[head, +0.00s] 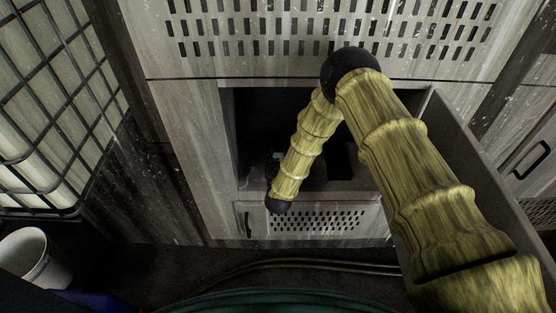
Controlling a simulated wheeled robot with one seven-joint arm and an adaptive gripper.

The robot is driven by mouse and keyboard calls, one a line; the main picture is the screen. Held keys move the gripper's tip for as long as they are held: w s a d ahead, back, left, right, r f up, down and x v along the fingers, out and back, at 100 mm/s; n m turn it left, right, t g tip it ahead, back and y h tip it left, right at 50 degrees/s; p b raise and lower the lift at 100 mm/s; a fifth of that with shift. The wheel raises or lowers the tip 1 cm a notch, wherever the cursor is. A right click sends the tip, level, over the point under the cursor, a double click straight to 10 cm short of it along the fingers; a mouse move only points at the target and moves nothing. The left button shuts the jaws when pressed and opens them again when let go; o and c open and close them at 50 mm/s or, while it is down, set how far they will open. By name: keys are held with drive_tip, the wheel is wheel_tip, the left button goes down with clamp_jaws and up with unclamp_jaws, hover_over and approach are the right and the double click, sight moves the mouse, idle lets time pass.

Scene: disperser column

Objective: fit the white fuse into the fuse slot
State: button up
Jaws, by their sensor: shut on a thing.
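My yellow arm comes up from the lower right, bends at a black elbow and runs down in front of an open cabinet compartment (258,112). It ends in view at a black wrist joint near the compartment's lower front edge. I cannot make out my gripper's fingers; the forearm and the dark interior hide that area. A small pale grey shape (277,156) shows inside, just left of the forearm, too dim to identify. I cannot make out the white fuse or the fuse slot.
An open cabinet door (468,178) stands at the right. A slotted panel (320,28) is above and a small vented panel with a handle (318,220) below. Cables (300,263) run along the floor. A white bucket (32,258) and a caged tank (50,100) are at left.

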drive_tip(key=shift+r, duration=0.1)
drive_tip(key=o, duration=1)
drive_tip(key=shift+f, duration=0.2)
drive_tip(key=shift+o, duration=0.2)
drive_tip(key=shift+r, duration=0.2)
drive_tip(key=s+r, duration=0.1)
drive_tip(key=s, duration=1.1)
drive_tip(key=shift+r+b, duration=0.3)
drive_tip(key=shift+r, duration=0.1)
